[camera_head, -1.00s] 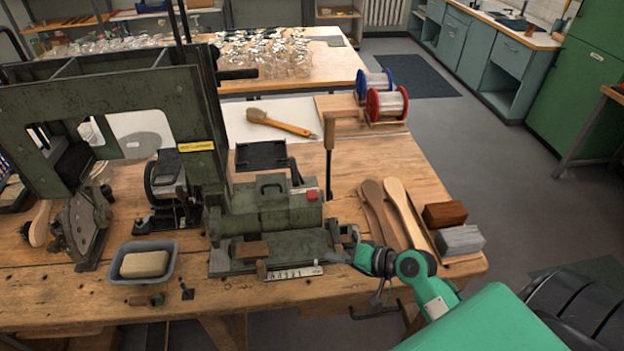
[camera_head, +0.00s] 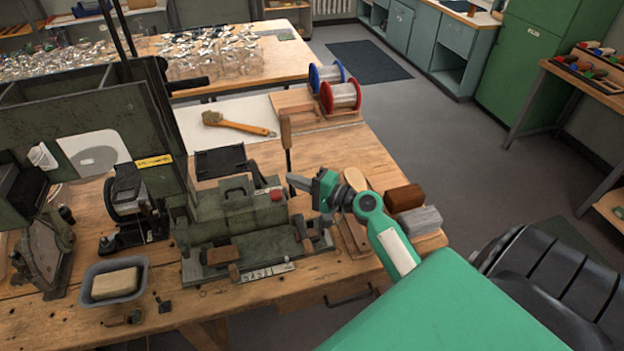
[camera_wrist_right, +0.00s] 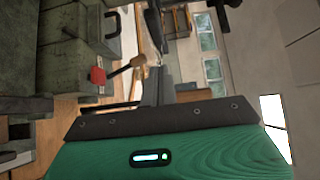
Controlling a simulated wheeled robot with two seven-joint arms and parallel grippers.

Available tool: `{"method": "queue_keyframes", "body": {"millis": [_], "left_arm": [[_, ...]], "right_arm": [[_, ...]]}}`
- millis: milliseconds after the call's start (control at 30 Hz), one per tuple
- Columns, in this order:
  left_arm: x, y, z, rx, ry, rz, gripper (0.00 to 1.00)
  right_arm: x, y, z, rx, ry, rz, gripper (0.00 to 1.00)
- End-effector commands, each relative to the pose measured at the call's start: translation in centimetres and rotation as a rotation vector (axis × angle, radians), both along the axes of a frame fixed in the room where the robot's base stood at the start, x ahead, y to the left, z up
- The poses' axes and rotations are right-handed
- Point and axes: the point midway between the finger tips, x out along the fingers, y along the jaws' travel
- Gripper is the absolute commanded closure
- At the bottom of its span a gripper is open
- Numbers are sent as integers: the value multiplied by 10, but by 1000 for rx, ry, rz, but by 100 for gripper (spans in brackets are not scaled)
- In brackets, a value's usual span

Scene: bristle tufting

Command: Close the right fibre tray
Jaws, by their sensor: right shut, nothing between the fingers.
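My right gripper (camera_head: 300,183) is shut and empty, just right of the green machine (camera_head: 235,212) and above the bench. Its narrow fingers (camera_wrist_right: 160,85) also show in the right wrist view. A dark, flat, rectangular tray-like plate (camera_head: 220,161) sits at the back of the green machine, behind and left of the gripper. I cannot tell for sure whether it is the right fibre tray, or how far open it is. The red button (camera_head: 277,195) on the machine's right end also shows in the wrist view (camera_wrist_right: 97,75). My left gripper is not in view.
An upright wooden-handled lever (camera_head: 286,133) stands behind the gripper. Wooden brush bodies, a brown block (camera_head: 404,197) and a grey block (camera_head: 420,220) lie to its right. Thread spools (camera_head: 340,95) stand at the back right. A soap dish (camera_head: 140,276) is at the front left.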

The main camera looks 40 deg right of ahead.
Motion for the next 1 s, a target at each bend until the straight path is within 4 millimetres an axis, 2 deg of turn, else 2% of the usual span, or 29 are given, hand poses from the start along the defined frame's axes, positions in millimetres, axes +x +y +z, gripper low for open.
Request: {"method": "queue_keyframes", "body": {"millis": [33, 100, 333, 500, 867, 1000], "left_arm": [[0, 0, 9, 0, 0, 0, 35], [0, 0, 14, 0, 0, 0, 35], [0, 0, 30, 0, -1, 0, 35], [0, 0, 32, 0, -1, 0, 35], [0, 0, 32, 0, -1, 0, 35], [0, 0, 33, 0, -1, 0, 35]], "right_arm": [[10, 5, 5, 3, -1, 0, 100], [22, 10, 5, 2, -1, 0, 100], [31, 39, 2, 0, 1, 0, 100], [33, 46, 0, -1, 0, 0, 100], [34, 49, -1, -1, 0, 1, 100], [41, 68, -1, 0, 1, 3, 100]]}}
